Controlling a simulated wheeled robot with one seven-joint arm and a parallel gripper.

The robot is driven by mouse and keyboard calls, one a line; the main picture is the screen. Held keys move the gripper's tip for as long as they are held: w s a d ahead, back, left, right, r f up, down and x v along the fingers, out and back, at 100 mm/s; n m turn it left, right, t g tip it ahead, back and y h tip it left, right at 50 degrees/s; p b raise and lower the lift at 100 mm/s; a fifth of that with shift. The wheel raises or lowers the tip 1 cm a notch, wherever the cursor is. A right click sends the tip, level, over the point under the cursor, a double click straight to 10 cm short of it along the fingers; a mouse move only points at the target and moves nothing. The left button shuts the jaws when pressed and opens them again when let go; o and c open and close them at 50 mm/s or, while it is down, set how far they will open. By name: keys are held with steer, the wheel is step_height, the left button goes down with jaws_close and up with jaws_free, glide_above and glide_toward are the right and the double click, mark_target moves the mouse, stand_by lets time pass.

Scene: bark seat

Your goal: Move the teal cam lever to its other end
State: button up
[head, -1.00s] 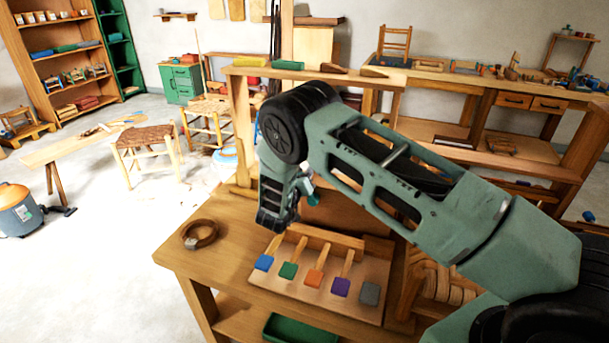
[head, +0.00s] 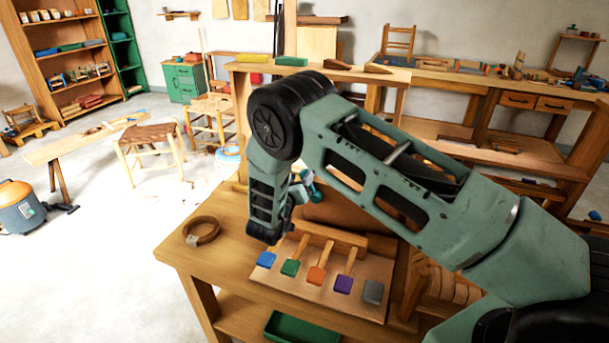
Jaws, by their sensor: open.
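A small teal part (head: 308,182), which looks like the teal cam lever, shows just right of my lower arm link, above the back of the bench. My arm hides what is left of it, so its full shape and which end it is at cannot be told. My arm hangs down over the bench, its lower link left of the teal part. My gripper's fingers are hidden behind my arm, and I cannot see whether they touch anything.
Below is a board (head: 330,295) with blue, green, orange, purple and grey paddles. A brown ring (head: 202,231) lies at the bench's left, with bare wood around it. A shelf with a green block (head: 291,61) and other pieces stands behind my arm. A green tray (head: 300,328) sits below.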

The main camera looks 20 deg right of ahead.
steer(key=b+v, duration=0.2)
steer(key=v, duration=1)
steer(key=shift+a, duration=0.1)
